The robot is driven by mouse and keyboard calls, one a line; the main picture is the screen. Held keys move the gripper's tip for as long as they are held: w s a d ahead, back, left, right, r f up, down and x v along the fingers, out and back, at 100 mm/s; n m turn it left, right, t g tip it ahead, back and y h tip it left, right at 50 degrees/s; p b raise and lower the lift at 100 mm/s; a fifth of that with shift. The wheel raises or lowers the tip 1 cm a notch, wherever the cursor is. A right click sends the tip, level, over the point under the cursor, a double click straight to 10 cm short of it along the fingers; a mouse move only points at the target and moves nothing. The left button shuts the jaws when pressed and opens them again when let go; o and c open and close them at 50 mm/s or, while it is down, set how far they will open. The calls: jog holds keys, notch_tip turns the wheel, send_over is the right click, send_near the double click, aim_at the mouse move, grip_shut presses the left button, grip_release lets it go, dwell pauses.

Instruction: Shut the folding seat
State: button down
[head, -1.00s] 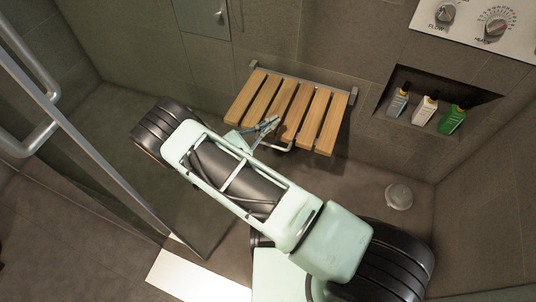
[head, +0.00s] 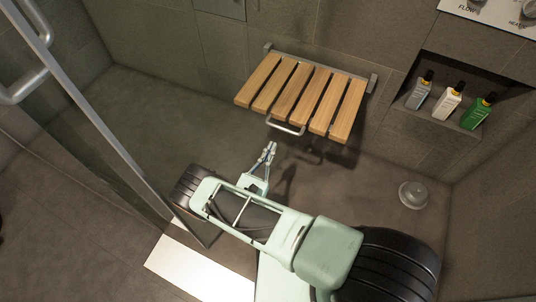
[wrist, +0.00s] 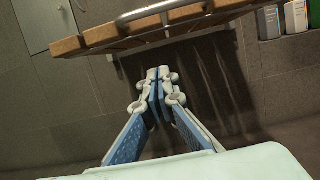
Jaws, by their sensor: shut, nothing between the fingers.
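The folding seat (head: 304,92) has several wooden slats on a metal frame and is mounted on the back wall. It is folded down, sticking out roughly level from the wall. A metal bar handle (head: 286,127) hangs at its front edge. In the wrist view the seat's edge and underside (wrist: 150,30) cross the top, with the bar (wrist: 148,10) above. My gripper (head: 270,147) is shut and empty. It is in front of the seat and lower in the picture, apart from the handle. In the wrist view its fingertips (wrist: 157,78) meet below the seat edge.
A wall niche (head: 446,112) at the right holds several bottles (head: 448,102). A glass door with a metal frame (head: 90,112) stands at the left. A round floor fitting (head: 413,194) lies at the right. The floor under the seat is clear.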

jog(key=w+d+r+b, duration=0.1)
jog(key=w+d+r, duration=0.1)
jog(key=w+r, duration=0.3)
jog(key=shift+r, duration=0.15)
jog(key=shift+a+r, duration=0.1)
jog(key=shift+r, duration=0.05)
dwell(0.4)
